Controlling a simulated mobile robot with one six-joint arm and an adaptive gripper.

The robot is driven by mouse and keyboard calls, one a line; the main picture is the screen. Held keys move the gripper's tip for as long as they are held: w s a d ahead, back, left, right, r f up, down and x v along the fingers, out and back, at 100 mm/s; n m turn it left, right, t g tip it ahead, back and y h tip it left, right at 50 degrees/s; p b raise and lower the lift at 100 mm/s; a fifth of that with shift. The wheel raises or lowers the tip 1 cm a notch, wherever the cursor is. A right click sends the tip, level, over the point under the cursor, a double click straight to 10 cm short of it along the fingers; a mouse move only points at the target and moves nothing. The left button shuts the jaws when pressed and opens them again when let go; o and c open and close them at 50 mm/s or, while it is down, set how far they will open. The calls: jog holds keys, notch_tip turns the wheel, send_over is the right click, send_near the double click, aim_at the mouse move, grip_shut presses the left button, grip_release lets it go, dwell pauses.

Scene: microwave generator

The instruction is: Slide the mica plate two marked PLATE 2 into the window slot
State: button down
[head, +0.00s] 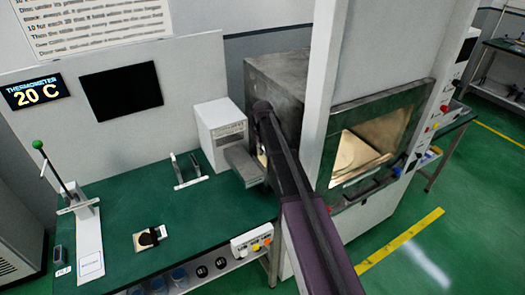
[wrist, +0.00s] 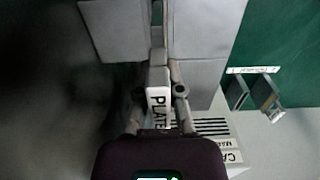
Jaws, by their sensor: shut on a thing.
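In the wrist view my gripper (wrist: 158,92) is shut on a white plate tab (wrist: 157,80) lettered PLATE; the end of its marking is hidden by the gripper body. The plate is held edge-on between the fingers. Its far end reaches the narrow gap (wrist: 158,22) between two grey blocks (wrist: 199,42); I cannot tell how deep it is in the gap. In the head view the grey block (head: 243,165) projects from a white cabinet (head: 221,133). My arm covers the gripper and plate there.
A two-post rack (head: 187,170) stands left of the cabinet on the green bench (head: 120,205). A small beige plate with a dark mark (head: 150,237) lies further front. A green-knobbed lever stand (head: 85,225) is at left. The open lit oven chamber (head: 360,150) is at right.

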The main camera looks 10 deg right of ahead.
aim_at(263, 158)
jog(key=shift+f+b, duration=2.15)
jog(key=shift+f, duration=0.05)
dwell(0.9)
jog(key=c, duration=0.7)
grip_release()
jog(key=shift+r, duration=0.15)
notch_tip(263, 158, up, 12)
jog(key=p, duration=1.2)
jog(key=shift+r+p, duration=0.25)
jog(key=shift+p, duration=0.15)
jog(key=shift+s, duration=0.1)
jog(key=s+f+m+b, duration=0.1)
jog(key=s+f+b, duration=0.3)
jog(key=s, duration=0.5)
jog(key=s+f+m+b, duration=0.1)
jog(key=s+f+b, duration=0.4)
jog(key=s, duration=0.5)
jog(key=s+f+m+b, duration=0.1)
jog(key=s+f+b, duration=0.3)
jog(key=s, duration=0.5)
jog(key=shift+s+f+m+b, duration=0.3)
jog(key=shift+s, duration=0.1)
